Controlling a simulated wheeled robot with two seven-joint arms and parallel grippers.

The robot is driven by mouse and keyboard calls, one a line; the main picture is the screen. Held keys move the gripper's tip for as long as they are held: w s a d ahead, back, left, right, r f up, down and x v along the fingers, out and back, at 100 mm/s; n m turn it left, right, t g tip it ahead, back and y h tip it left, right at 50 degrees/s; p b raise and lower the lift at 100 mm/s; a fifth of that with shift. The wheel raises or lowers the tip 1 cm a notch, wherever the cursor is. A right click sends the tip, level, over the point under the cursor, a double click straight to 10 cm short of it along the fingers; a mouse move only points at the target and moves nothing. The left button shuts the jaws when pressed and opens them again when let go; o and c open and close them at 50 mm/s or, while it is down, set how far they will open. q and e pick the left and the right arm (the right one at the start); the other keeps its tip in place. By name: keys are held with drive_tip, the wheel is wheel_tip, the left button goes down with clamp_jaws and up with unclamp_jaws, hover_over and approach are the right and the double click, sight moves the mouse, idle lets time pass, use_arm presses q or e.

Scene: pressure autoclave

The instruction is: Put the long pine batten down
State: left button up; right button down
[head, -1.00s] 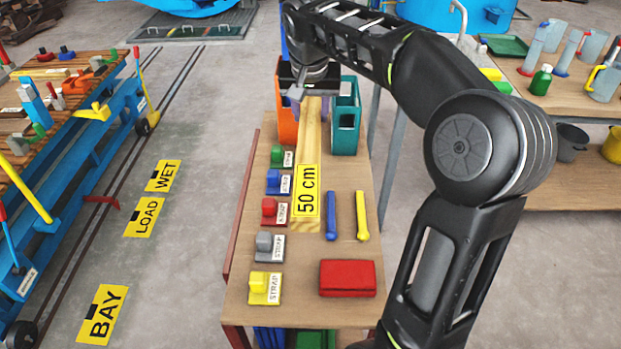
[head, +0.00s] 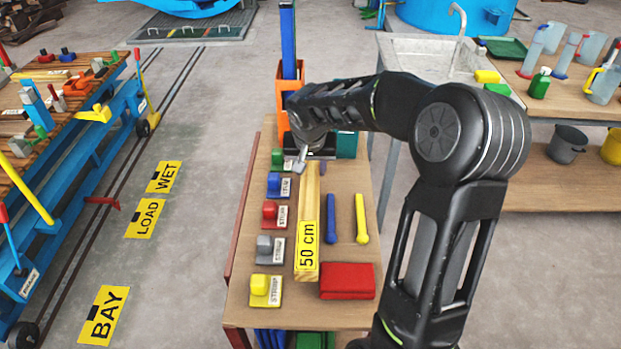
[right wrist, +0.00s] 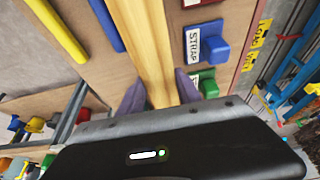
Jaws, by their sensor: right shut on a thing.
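The long pine batten (head: 309,200) is a pale wooden strip with a yellow "50 cm" label near its front end. It lies lengthwise over the narrow table (head: 345,190), between the row of strap blocks and the blue and yellow bars. My right gripper (head: 309,160) is shut on the batten's far part. In the right wrist view the batten (right wrist: 150,50) runs between the two purple fingers of my right gripper (right wrist: 160,95). I cannot tell whether its underside touches the tabletop. My left gripper is not in view.
Coloured strap blocks (head: 270,213) line the table's left side. A blue bar (head: 331,218), a yellow bar (head: 361,218) and a red box (head: 347,281) are on the right. An orange holder (head: 290,85) and a teal holder (head: 347,144) stand at the back.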

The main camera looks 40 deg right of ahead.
sight(310, 172)
drive_tip(key=shift+f, duration=1.95)
drive_tip(key=shift+f, duration=0.15)
drive_tip(key=c, duration=0.8)
unclamp_jaws()
drive_tip(key=shift+c, duration=0.2)
drive_tip(key=shift+s+a+r, duration=0.1)
drive_tip(key=shift+r, duration=0.5)
drive_tip(key=b+v, duration=0.1)
drive_tip(key=v, duration=1)
drive_tip(key=shift+s+a, duration=0.1)
